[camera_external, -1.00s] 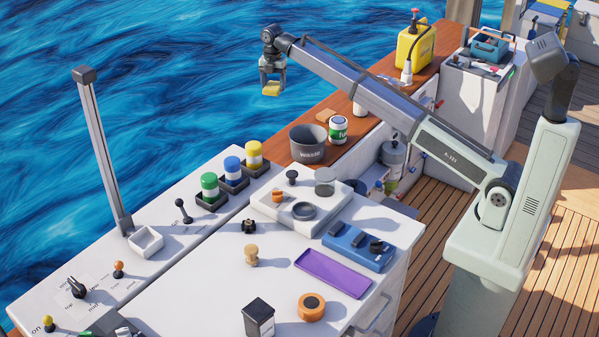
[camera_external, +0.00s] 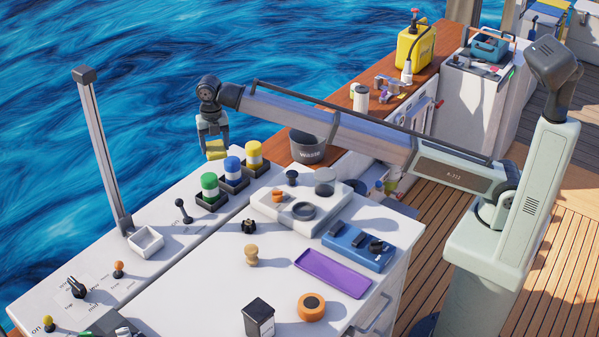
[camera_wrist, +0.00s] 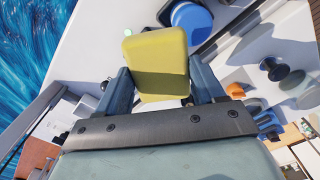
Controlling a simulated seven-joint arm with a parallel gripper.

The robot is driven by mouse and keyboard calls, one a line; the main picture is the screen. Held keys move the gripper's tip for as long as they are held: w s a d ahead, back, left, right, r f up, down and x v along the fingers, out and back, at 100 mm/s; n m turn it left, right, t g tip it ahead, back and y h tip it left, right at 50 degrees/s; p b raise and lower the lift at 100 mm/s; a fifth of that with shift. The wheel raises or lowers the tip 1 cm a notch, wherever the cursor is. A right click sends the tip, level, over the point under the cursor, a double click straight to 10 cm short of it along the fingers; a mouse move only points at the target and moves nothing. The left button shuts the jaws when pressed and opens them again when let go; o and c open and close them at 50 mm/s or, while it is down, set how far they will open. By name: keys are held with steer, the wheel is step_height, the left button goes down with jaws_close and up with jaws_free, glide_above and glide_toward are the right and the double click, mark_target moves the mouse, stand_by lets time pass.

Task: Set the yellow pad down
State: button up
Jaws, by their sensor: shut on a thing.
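The yellow pad (camera_external: 216,150) is a small block held in my gripper (camera_external: 214,142), above the far edge of the white worktop near the colored canisters. The wrist view shows the yellow pad (camera_wrist: 158,60) between the two fingers of my gripper (camera_wrist: 160,88), which is shut on it. Worktop shows below and around the pad, and the pad is clear of it as far as I can tell. The pad's underside is hidden.
Green (camera_external: 209,187), blue (camera_external: 233,170) and yellow (camera_external: 254,155) canisters stand in dark holders close by. A waste bin (camera_external: 309,146) is behind. A purple tray (camera_external: 333,273), white square tray (camera_external: 146,241) and tall post (camera_external: 101,150) stand on the worktop. Water lies beyond.

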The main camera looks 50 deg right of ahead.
steer(key=s+a+n, duration=0.2)
steer(key=s+a, duration=0.5)
steer(key=a, duration=0.3)
steer(key=s+a+n, duration=0.1)
steer(key=s+a, duration=0.5)
steer(key=a, duration=0.3)
steer(key=n, duration=0.4)
glide_above(215, 297)
step_height(215, 297, down, 4)
steer(key=shift+f, duration=5.5)
steer(key=shift+f, duration=0.2)
steer(key=o, duration=1)
steer(key=shift+o, duration=0.2)
step_height(215, 297, up, 12)
steer(key=shift+r, duration=0.2)
